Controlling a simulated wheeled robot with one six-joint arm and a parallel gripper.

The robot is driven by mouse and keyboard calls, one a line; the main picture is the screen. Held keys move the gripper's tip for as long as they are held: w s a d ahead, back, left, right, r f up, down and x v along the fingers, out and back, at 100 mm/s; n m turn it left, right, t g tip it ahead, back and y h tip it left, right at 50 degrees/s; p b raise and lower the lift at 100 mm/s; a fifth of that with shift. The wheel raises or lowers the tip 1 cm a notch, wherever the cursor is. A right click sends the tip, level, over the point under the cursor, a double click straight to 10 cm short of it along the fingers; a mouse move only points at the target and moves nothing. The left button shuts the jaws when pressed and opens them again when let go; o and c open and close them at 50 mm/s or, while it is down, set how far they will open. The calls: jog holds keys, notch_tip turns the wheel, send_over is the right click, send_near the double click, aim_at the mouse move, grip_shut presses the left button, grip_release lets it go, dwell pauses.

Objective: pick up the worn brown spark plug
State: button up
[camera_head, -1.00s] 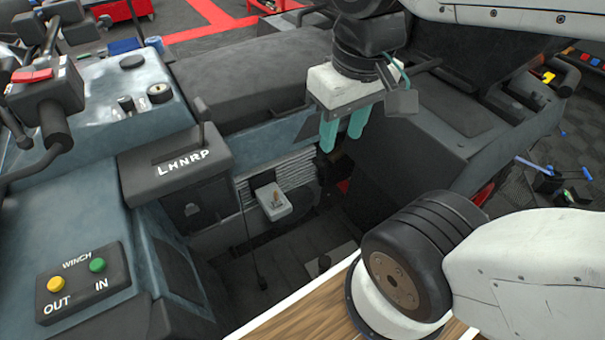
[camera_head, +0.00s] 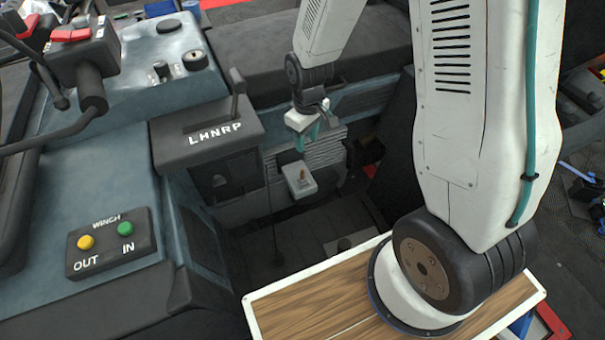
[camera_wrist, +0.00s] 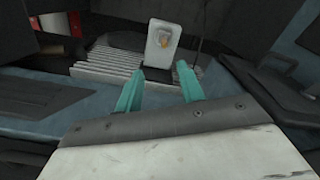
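The brown spark plug (camera_head: 302,174) sits on a small light-grey holder (camera_head: 299,187) beside the ribbed engine part, low in the vehicle's side. In the wrist view the plug (camera_wrist: 164,43) is a small orange-brown shape on the pale holder (camera_wrist: 160,56), beyond the fingertips. My gripper (camera_head: 306,142) is above the holder in the head view, with its teal fingers pointing down. In the wrist view my gripper (camera_wrist: 157,73) has its two fingers apart with nothing between them. The plug's lower part is too small to make out.
The ribbed engine part (camera_wrist: 110,63) lies close beside the holder. A shifter box (camera_head: 208,132) marked LHNRP stands to the left, and a winch button box (camera_head: 112,242) is nearer. The dark footwell below the holder is mostly open.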

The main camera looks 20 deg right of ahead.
aim_at(303, 170)
jog(key=shift+n, duration=0.3)
jog(key=f, duration=0.9)
jog(key=a+f, duration=0.1)
jog(key=f, duration=0.3)
jog(key=shift+w+f, duration=0.2)
jog(key=shift+f, duration=0.15)
grip_shut()
